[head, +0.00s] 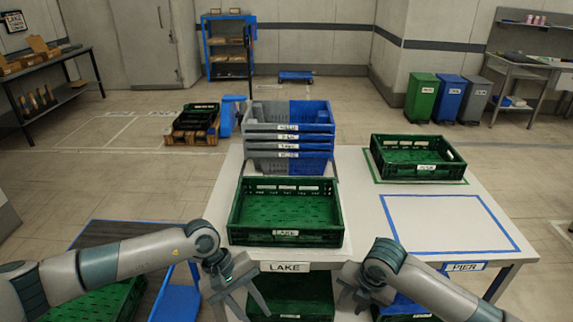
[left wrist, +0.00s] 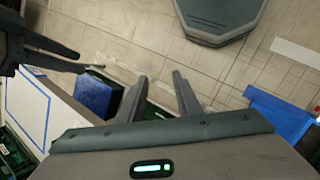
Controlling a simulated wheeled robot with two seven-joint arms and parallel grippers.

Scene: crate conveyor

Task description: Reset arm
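My left gripper (head: 240,302) hangs in front of the table's front edge, left of the LAKE label. Its two fingers stand apart with nothing between them; they also show apart in the left wrist view (left wrist: 157,92). My right gripper (head: 352,300) hangs at the front edge right of the LAKE label, its fingers apart and empty. In the left wrist view the right gripper's fingers (left wrist: 65,58) show at the upper left. Neither gripper touches a crate in the head view.
A green LAKE crate (head: 286,237) stands on the white table (head: 360,200) behind my grippers. Blue-and-grey crates (head: 290,140) are stacked behind it. Another green crate (head: 418,168) sits at the back right. A blue-outlined area (head: 445,222) is empty. Green crates (head: 290,312) lie below the table top.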

